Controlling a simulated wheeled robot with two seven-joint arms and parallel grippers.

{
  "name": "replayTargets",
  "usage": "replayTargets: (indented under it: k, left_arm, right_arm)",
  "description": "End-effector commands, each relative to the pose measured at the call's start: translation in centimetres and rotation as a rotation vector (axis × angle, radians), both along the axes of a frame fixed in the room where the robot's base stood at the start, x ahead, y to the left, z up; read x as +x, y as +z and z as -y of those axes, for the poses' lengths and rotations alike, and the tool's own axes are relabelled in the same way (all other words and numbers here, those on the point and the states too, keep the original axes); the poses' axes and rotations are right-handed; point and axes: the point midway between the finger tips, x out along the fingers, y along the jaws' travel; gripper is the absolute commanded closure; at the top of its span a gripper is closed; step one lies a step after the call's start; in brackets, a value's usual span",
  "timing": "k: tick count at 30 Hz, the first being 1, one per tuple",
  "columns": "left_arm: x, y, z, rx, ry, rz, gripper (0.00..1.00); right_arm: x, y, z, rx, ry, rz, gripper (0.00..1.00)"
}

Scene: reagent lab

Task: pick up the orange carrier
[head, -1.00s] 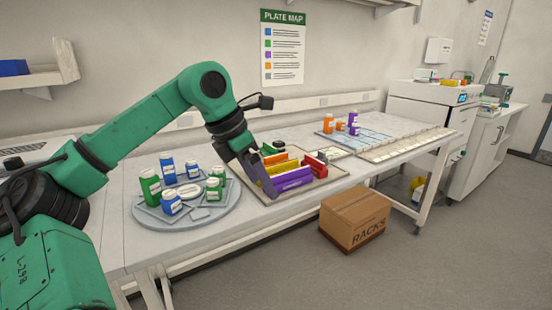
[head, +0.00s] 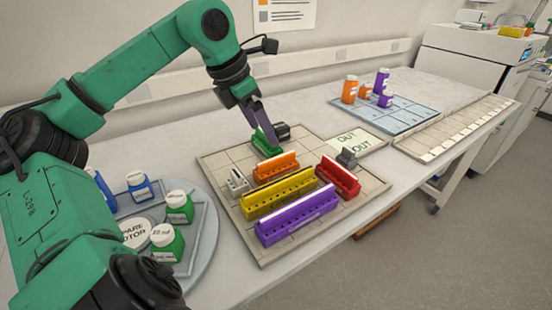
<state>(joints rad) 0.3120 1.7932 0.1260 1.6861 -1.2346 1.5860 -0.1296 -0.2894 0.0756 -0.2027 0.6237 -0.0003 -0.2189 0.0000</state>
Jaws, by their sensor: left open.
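The orange carrier (head: 276,167) is a short block with a pale top edge. It stands on the beige gridded board (head: 215,166), behind the long yellow carrier (head: 277,193). My left gripper (head: 263,128) is open, pointing down just behind the orange carrier, over the green carrier (head: 265,140). Its fingers partly cover the green carrier; I cannot tell whether they touch it. The orange carrier is clear of the fingers. My right gripper is not in view.
A purple carrier (head: 297,218), a red carrier (head: 338,178) and a small grey-white block (head: 237,182) stand close around on the board. The round tray (head: 205,262) with bottles lies left. A blue gridded mat (head: 395,118) with orange and purple bottles lies back right.

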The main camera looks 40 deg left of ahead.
Motion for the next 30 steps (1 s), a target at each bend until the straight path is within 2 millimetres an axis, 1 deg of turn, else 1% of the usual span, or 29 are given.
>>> replayTargets:
  k: [1, 3, 6, 8, 11, 14, 15, 16, 18, 22, 30]
  left_arm:
    - [0.5, -1.4, 0.2, -0.004, -0.002, -0.004, 0.12]
    - [1.2, -3.1, 0.4, -0.004, -0.002, -0.005, 0.12]
    - [2.0, -5.1, 0.7, -0.004, -0.001, -0.005, 0.12]
    - [2.3, -5.9, 0.7, -0.002, 0.000, -0.004, 0.12]
    - [2.7, -7.1, 0.8, -0.002, 0.000, -0.003, 0.12]
    - [3.2, -8.9, 0.8, -0.005, 0.000, -0.004, 0.12]
    - [3.4, -9.5, 0.8, -0.005, 0.000, -0.004, 0.12]
    - [3.6, -9.3, 0.8, -0.008, 0.001, -0.002, 0.12]
    - [3.9, -10.1, 0.9, -0.006, 0.001, -0.002, 0.12]
    - [4.2, -11.3, 1.0, -0.001, 0.001, 0.000, 0.12]
    - [4.1, -11.5, 0.9, 0.000, 0.001, 0.000, 0.12]
  right_arm:
    - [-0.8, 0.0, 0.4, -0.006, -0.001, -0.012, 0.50]
    - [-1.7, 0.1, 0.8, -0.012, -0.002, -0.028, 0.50]
    - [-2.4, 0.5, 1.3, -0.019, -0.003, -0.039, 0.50]
    - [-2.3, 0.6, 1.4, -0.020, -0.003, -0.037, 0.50]
    - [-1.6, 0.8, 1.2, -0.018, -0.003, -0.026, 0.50]
    - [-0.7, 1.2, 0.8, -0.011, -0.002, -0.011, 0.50]
    - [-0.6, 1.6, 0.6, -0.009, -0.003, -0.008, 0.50]
    - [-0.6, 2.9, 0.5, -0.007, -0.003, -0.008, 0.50]
    - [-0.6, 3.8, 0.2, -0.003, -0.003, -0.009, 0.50]
    - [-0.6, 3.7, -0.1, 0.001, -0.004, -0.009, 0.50]
    - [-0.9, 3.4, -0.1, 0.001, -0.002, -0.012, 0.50]
